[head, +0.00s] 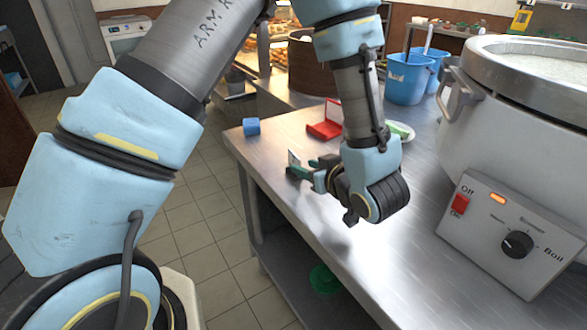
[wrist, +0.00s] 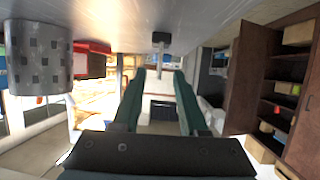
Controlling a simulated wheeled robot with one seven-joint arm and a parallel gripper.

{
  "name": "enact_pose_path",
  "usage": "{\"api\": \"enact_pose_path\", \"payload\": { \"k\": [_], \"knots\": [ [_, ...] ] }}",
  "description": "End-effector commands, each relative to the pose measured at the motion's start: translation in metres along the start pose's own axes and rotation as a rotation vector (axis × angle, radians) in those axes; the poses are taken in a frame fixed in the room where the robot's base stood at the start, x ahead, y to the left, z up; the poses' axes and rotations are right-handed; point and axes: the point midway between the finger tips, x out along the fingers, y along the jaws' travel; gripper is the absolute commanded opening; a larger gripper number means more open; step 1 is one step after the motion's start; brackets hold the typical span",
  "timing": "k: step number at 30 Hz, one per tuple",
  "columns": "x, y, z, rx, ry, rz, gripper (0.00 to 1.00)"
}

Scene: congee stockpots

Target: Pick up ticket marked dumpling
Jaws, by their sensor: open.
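A small pale card (head: 294,158), possibly the ticket, stands near the table's left edge in the head view, right at my fingertips. Its marking cannot be read. My gripper (head: 304,173) is open, low over the tabletop, its green fingers pointing left. In the wrist view, which looks upside down, my gripper (wrist: 160,75) has its two fingers spread apart. A small grey object (wrist: 161,42) on the table lies ahead of the gap between them; I cannot tell whether it is the same card or its holder. Nothing is held.
A blue block (head: 251,126), an open red box (head: 321,130) and a pale green dish (head: 401,130) stand farther back on the steel table (head: 300,243). A large stockpot cooker (head: 500,150) fills the right. Blue buckets (head: 407,79) stand behind. A checkered cylinder (wrist: 38,55) shows in the wrist view.

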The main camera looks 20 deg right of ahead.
Motion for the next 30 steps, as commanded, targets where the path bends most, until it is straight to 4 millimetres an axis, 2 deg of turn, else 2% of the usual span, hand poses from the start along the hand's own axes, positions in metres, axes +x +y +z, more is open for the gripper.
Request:
{"api": "enact_pose_path", "payload": {
  "k": [3, 8, 18, 26, 30],
  "knots": [
    [0.014, 0.0, -0.001, 0.0, -0.001, -0.001, 0.42],
    [0.024, -0.001, 0.0, 0.0, -0.002, -0.001, 0.42],
    [0.068, 0.0, 0.0, -0.001, -0.002, -0.001, 0.42],
    [0.071, 0.001, 0.001, -0.001, -0.001, 0.001, 0.42],
    [0.071, 0.001, 0.001, -0.001, -0.001, 0.001, 0.29]
  ]
}}
